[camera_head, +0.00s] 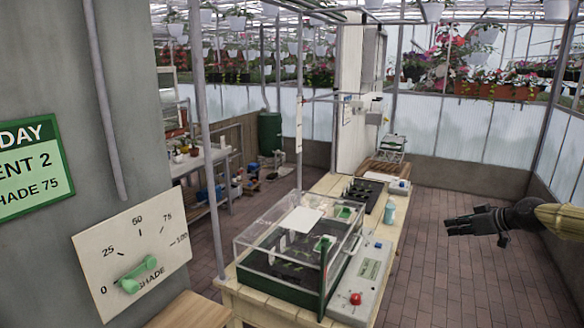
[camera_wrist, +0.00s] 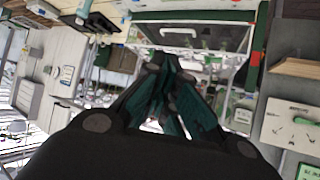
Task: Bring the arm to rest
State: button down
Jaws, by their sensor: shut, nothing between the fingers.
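My gripper (camera_head: 462,224) shows at the right of the head view, at the end of my arm, which comes in from the right edge. It points left and hangs in the air over the brick floor, to the right of the wooden bench (camera_head: 404,205) and apart from it. In the wrist view the fingers (camera_wrist: 172,100) are closed together with nothing between them. Beyond them the wrist view shows the clear propagator box (camera_wrist: 195,38), tilted in the picture.
The bench holds the clear-lidded box (camera_head: 290,245), a control panel with a red button (camera_head: 356,299), and a bottle (camera_head: 389,211). A shade dial (camera_head: 135,262) with a green knob is on the left wall. Brick floor (camera_head: 470,285) lies open at the right.

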jog(key=s+a+f+m+g+b, duration=0.1)
jog(key=s+a+f+b, duration=0.1)
jog(key=a+f, duration=0.75)
jog(key=s+a+f+g+b, duration=0.2)
jog(key=a+f+b, duration=0.1)
jog(key=a+f, duration=0.6)
jog(key=s+a+f+m+g+b, duration=0.1)
jog(key=s+a+f, duration=0.25)
jog(key=f, duration=0.35)
jog(key=s+a+f+b, duration=0.2)
jog(key=s+a+f, duration=0.1)
jog(key=s+f, duration=0.25)
jog(key=s+a+f+m+g+b, duration=0.1)
jog(key=s+a+f, duration=0.2)
jog(key=f, duration=0.4)
jog(key=s+a+f+m+g+h+b, duration=0.1)
jog(key=s+a+f+b, duration=0.15)
jog(key=s+f, duration=0.7)
jog(key=s+a+f+m+g+h+b, duration=0.1)
jog(key=s+f+g+b, duration=0.15)
jog(key=s+f, duration=0.7)
jog(key=s+d+f+m+h+b, duration=0.1)
jog(key=s+d+f+h+b, duration=0.1)
jog(key=s, duration=0.8)
jog(key=s+d+f+h+b, duration=0.2)
jog(key=s+d+f, duration=0.1)
jog(key=s, duration=0.6)
jog(key=shift+s+f+m+g+b, duration=0.35)
jog(key=shift+s+m+g+b, duration=0.05)
jog(key=shift+g, duration=0.05)
